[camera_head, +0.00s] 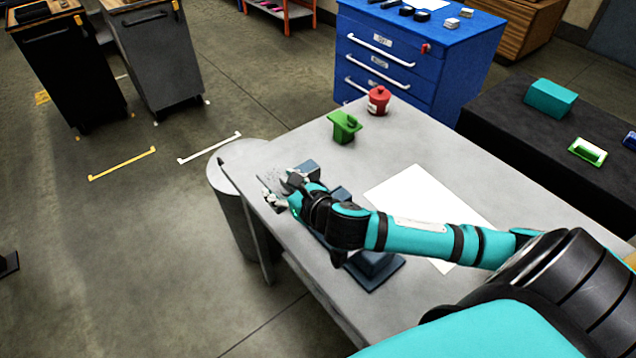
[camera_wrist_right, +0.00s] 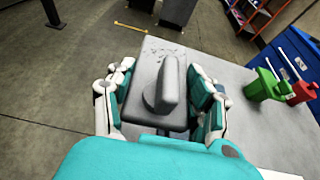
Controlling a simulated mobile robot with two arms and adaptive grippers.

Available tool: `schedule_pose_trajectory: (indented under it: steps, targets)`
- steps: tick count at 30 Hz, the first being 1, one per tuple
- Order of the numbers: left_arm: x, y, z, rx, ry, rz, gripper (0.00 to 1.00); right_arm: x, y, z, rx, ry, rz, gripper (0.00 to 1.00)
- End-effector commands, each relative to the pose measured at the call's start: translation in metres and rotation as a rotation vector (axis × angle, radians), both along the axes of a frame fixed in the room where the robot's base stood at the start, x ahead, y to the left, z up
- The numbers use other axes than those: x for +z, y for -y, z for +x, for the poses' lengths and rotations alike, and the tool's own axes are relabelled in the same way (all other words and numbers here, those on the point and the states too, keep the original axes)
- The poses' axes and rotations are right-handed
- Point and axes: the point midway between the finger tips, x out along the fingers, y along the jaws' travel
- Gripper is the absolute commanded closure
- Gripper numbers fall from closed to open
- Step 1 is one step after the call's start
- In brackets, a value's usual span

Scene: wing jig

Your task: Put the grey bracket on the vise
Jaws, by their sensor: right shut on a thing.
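The grey bracket (camera_wrist_right: 168,90) shows in the right wrist view as a flat plate with a rounded upright rib, between the fingers of my right gripper (camera_wrist_right: 162,98). The gripper is shut on it. In the head view my right gripper (camera_head: 284,190) is at the left end of the table, over the far end of the vise, and mostly covers the bracket. The blue-grey vise (camera_head: 376,272) shows its base below my forearm; its middle is hidden by my arm. I cannot tell whether the bracket touches the vise. My left gripper is not in view.
A green bracket-like part (camera_head: 345,127) and a red container (camera_head: 378,100) stand behind the gripper on the grey table (camera_head: 420,140). A white sheet (camera_head: 425,205) lies on it. A grey bin (camera_head: 232,180) stands by its left edge. A blue drawer cabinet (camera_head: 420,50) is behind.

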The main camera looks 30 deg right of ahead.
Motion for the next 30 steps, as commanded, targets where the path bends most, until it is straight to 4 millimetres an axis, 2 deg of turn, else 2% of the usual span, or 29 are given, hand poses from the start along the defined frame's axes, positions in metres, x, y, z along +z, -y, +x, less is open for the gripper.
schedule_pose_trajectory:
  steps: [1, 6, 12, 16, 22, 30]
  targets:
    - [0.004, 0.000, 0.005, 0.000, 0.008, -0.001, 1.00, 0.000, 0.016, 0.000, -0.003, -0.003, -0.005, 0.94]
    - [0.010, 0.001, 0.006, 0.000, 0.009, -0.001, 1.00, -0.004, 0.059, 0.002, -0.002, -0.004, -0.003, 0.94]
    - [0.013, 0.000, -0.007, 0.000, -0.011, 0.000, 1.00, -0.007, 0.089, 0.004, 0.001, 0.000, 0.000, 0.94]
    - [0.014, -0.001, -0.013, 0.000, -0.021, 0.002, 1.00, -0.012, 0.094, 0.005, 0.000, 0.000, 0.004, 0.94]
    - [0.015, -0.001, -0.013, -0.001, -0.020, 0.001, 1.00, -0.039, 0.094, 0.005, 0.000, 0.000, 0.006, 0.94]
    - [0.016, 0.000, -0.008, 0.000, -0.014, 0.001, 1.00, -0.043, 0.094, 0.005, 0.001, 0.001, 0.002, 0.94]
